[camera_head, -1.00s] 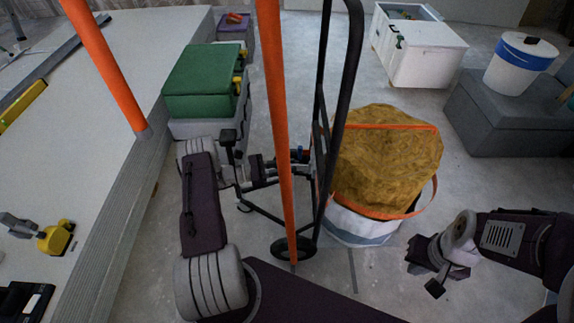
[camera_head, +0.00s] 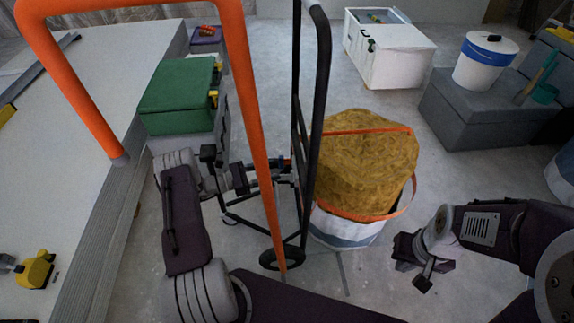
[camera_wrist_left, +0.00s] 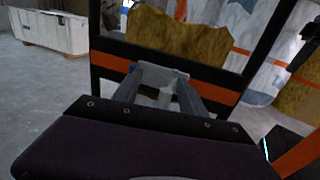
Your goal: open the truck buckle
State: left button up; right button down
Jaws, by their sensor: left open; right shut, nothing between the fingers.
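The black hand truck (camera_head: 320,107) stands upright in the middle of the head view. In the left wrist view an orange strap (camera_wrist_left: 108,62) runs across its dark frame, with a pale grey piece at its middle that looks like the buckle (camera_wrist_left: 163,76). My left gripper (camera_wrist_left: 160,92) is open, its two grey fingers pointing at that piece, one on each side. I cannot tell whether they touch it. In the head view my left gripper (camera_head: 279,172) is at the truck's frame, partly hidden by the orange tube. My right gripper (camera_head: 422,268) is shut and empty, low at right.
An orange tube frame (camera_head: 245,85) crosses in front of my left arm. A full sack (camera_head: 345,228) is behind the truck. A green box (camera_head: 177,100), white chest (camera_head: 388,55) and bucket (camera_head: 485,65) stand further back. Floor near my right gripper is clear.

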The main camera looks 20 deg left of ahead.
pick_arm(q)
jog(key=d+r+p, duration=0.2)
jog(key=d+r, duration=0.1)
jog(key=d, duration=0.1)
jog(key=d+r+p, duration=0.3)
jog(key=s+d+r+p, duration=0.1)
jog(key=d+r+p, duration=0.2)
jog(key=d, duration=0.1)
jog(key=shift+d+r, duration=0.15)
jog(key=shift+d, duration=0.15)
pick_arm(e)
notch_tip(320, 180, up, 9)
jog(key=shift+r, duration=0.2)
